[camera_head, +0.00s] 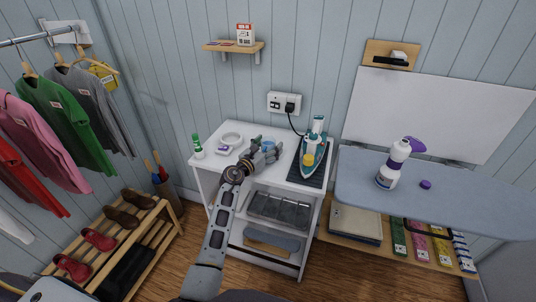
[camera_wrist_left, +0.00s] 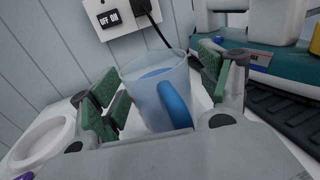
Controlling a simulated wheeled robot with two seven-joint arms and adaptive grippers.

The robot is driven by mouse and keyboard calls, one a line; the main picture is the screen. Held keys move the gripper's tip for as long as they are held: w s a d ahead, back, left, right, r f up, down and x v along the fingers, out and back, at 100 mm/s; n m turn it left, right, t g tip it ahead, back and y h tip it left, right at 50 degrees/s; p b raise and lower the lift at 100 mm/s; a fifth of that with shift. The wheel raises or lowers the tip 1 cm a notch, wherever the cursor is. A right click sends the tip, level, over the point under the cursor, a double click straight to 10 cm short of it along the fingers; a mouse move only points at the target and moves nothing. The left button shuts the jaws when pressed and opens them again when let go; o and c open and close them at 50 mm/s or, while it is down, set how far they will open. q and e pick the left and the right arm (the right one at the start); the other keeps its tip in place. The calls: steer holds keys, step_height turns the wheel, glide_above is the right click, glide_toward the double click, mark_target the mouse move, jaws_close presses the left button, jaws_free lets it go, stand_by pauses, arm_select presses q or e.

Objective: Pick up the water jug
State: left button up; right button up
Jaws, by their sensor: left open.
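The water jug (camera_wrist_left: 152,90) is a translucent cup with a blue handle. In the left wrist view it stands between the green pads of my left gripper, its handle facing the camera. The pads stand apart on either side of it, and I see no clear contact. In the head view the jug (camera_head: 269,145) is a small blue shape on the white cabinet, partly hidden by the gripper. My left gripper (camera_head: 265,151) is open around it. My right gripper is not in view.
The white cabinet (camera_head: 262,131) also holds a green-capped bottle (camera_head: 197,147), a white ring-shaped item (camera_head: 232,139) and a teal iron (camera_head: 313,150) on a dark ribbed mat (camera_head: 305,176). A power outlet (camera_head: 284,103) is behind. An ironing board (camera_head: 450,203) is at the right.

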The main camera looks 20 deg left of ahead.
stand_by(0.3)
arm_select(q)
steer(key=shift+c, duration=0.5)
steer(key=shift+r, duration=0.1)
steer(key=c, duration=1.1)
